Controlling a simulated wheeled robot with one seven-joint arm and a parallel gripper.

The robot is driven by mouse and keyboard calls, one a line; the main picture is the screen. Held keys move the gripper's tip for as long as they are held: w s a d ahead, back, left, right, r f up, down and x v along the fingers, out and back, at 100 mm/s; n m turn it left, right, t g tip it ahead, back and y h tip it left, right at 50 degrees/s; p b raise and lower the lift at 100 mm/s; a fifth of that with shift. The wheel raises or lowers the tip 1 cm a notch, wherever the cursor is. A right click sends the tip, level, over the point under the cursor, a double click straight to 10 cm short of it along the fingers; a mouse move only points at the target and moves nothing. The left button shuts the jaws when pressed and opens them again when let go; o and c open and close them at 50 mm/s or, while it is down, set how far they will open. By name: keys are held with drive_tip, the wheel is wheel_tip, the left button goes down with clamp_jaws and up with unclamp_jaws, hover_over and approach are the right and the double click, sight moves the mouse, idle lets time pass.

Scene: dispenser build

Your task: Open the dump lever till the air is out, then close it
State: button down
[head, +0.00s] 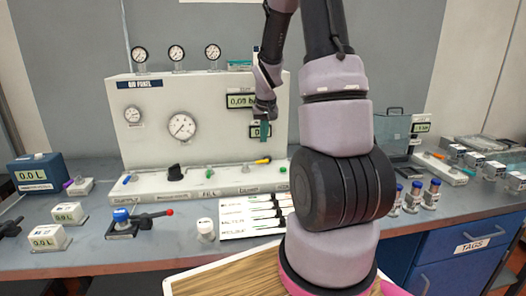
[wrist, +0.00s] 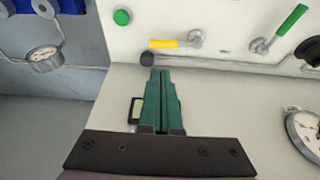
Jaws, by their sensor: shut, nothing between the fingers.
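My gripper (head: 264,130) has teal fingers, shut with nothing between them. It hangs in front of the right part of the white air panel (head: 150,150). In the wrist view the fingertips (wrist: 161,72) lie just below a yellow lever (wrist: 168,43) and beside a dark round knob (wrist: 148,60); I cannot tell whether they touch the knob. The yellow lever points sideways, and it shows in the head view (head: 262,161). A green lever (wrist: 291,22) slants up to its right. I cannot read which lever is the dump lever. A panel display (head: 240,101) seems to read 0.09 bar.
A green button (wrist: 122,17) is left of the yellow lever. Vials (head: 415,195) stand at right. My arm hides the panel's right end.

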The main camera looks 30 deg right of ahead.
sight(257, 162)
drive_tip(key=x, duration=0.9)
drive_tip(key=shift+w+f, duration=0.1)
drive_tip(key=shift+f, duration=0.2)
